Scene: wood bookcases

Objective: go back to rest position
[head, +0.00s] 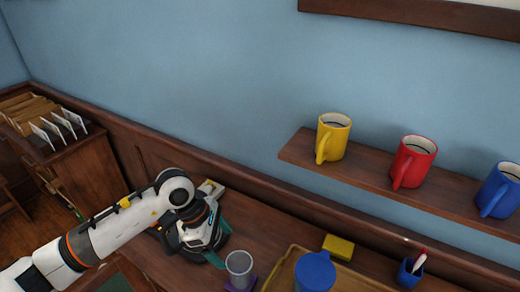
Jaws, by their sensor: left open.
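My left arm reaches in from the lower left. Its left gripper (222,244) is over the wooden desk (265,228), with its teal fingers apart and nothing visible between them. A grey cup (239,265) stands just to the right of and below the fingers, on a purple item (233,288). I cannot tell whether the fingers touch the cup. My right gripper is not in view.
A wall shelf (375,179) holds a yellow mug (332,138), a red mug (413,162) and a blue mug (499,190). A tray (283,265), blue round object (314,271), yellow block (338,247) and blue pen cup (408,273) are at lower right. A cabinet (85,175) with envelopes stands left.

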